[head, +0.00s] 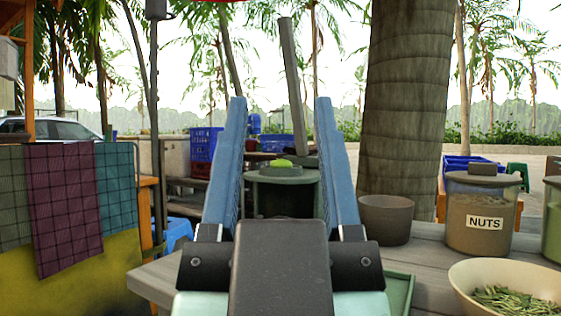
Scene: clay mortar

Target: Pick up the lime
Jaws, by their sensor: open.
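The lime (283,163) shows as a small bright green shape on top of a grey-green lidded pot (286,176), seen between my fingers. Its lower part is not clear. My gripper (280,102) is open and empty, with its two blue fingers spread to the left and right of the lime in the picture. How far the lime is from the fingertips is hard to tell. The gripper's body hides the lower part of the pot.
A grey stick (292,85) rises at a tilt just behind the lime. To the right on the wooden table (425,268) stand a brown cup (385,220), a jar labelled NUTS (483,222) and a cream bowl of green pods (475,283). Cloths (66,200) hang at left.

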